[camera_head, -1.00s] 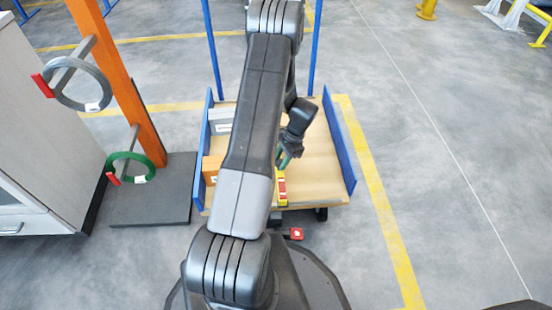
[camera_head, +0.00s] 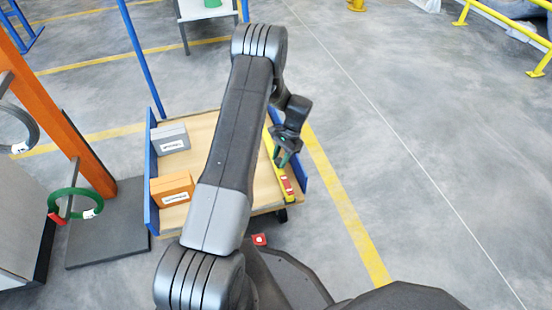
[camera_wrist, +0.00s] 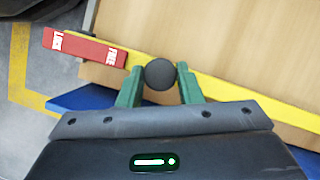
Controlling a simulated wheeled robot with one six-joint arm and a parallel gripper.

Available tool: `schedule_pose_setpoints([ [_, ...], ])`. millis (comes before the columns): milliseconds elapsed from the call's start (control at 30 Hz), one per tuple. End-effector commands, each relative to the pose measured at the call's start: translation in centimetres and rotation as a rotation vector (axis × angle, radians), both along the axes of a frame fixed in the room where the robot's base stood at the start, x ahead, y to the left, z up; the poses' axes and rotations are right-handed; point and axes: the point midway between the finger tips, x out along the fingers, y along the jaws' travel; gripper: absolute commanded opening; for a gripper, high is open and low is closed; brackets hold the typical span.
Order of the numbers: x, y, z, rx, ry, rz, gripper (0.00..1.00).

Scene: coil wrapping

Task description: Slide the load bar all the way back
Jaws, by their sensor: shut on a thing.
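The load bar is a yellow bar (camera_head: 269,143) lying along the right side of the wooden cart bed, close beside the blue right side wall. In the wrist view the yellow bar (camera_wrist: 225,85) crosses diagonally, with a red block marked LOCK and FREE (camera_wrist: 85,48) at one end. A round black knob (camera_wrist: 160,74) stands on the bar. My gripper (camera_wrist: 158,70) has its green fingers shut on the knob, one on each side. In the head view my gripper (camera_head: 281,160) is over the bar; the knob is hidden there.
The wooden cart bed (camera_head: 202,130) has blue side walls (camera_head: 151,185). A grey box (camera_head: 170,139) and an orange box (camera_head: 172,189) sit at its left. An orange post (camera_head: 85,160) with a green coil (camera_head: 75,203) stands left of the cart. Floor right of the cart is clear.

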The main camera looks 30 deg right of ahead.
Motion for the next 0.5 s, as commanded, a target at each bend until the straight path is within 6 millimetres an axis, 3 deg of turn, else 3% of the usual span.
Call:
schedule_pose_setpoints([
  [233,-0.06,-0.55,0.12,-0.012,-0.003,0.0,0.0],
  [267,-0.07,-0.57,0.11,-0.013,-0.003,0.0,0.38],
  [500,-0.05,-0.39,0.07,-0.009,-0.002,-0.001,0.41],
])
